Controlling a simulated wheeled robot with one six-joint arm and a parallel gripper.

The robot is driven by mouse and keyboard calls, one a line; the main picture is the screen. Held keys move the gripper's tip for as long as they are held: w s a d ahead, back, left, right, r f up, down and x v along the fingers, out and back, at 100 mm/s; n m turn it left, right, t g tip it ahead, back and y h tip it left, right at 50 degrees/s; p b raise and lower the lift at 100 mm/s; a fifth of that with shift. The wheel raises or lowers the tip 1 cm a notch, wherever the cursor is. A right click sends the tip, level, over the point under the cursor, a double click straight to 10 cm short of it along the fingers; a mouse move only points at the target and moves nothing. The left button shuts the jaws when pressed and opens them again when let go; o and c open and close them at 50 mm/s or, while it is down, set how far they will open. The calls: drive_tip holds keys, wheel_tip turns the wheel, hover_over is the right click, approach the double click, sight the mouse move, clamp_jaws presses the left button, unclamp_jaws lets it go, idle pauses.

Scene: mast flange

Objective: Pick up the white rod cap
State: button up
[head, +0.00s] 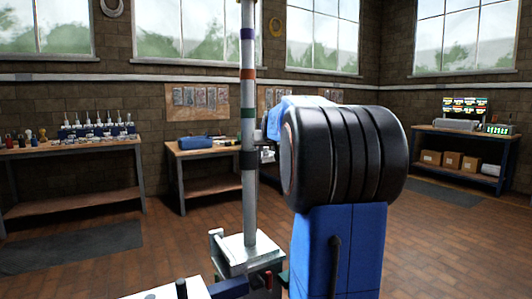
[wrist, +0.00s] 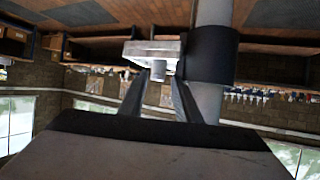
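In the wrist view, which looks upside down, a small pale cylinder (wrist: 157,74) sits against a pale block (wrist: 152,53). It may be the white rod cap; it is too small to be sure. My gripper (wrist: 162,80) is open, its two dark fingers pointing at the cylinder, with the tips apart on either side of it. I cannot tell how far off the cylinder is in depth. The block is beside a black band (wrist: 208,55) on the pale mast.
The mast (head: 248,110) with coloured bands stands on a pale base (head: 247,254), left of my arm. A bench (head: 85,145) with several small items is at the left. Another bench (head: 200,151) is behind the mast; a third (head: 465,146) holds boxes at the right. Brown floor is open between them.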

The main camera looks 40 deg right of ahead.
sight(266, 149)
drive_tip(key=shift+x, duration=3.05)
drive_tip(key=shift+d+r, duration=0.15)
drive_tip(key=shift+r, duration=0.05)
clamp_jaws()
